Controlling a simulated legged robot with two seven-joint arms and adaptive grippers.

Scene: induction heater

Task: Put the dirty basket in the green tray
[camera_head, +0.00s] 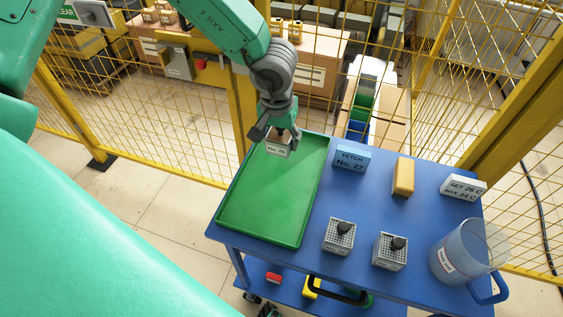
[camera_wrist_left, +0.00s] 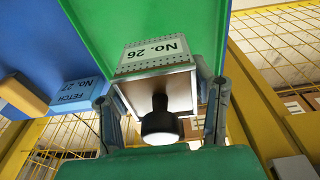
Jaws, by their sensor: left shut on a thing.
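My left gripper (camera_head: 276,133) is shut on a basket labelled No. 26 (camera_head: 278,149) over the far end of the green tray (camera_head: 243,228). In the left wrist view the basket (camera_wrist_left: 155,73) sits between the two fingers of the gripper (camera_wrist_left: 165,112), with its black knob (camera_wrist_left: 160,122) towards the camera. The green tray (camera_wrist_left: 92,25) shows behind it. I cannot tell whether the basket touches the tray floor. The tray is otherwise empty. Two perforated metal baskets with black knobs stand right of the tray, one near it (camera_head: 339,238) and one further right (camera_head: 389,252). My right gripper is not in view.
The blue cart (camera_head: 320,215) also holds a blue "FETCH No. 27" block (camera_head: 350,158), a tan block (camera_head: 403,176), a white "SET 26 C" sign (camera_head: 463,186) and a clear jug (camera_head: 456,254) at the right edge. A yellow mesh fence (camera_head: 185,148) stands behind the cart.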

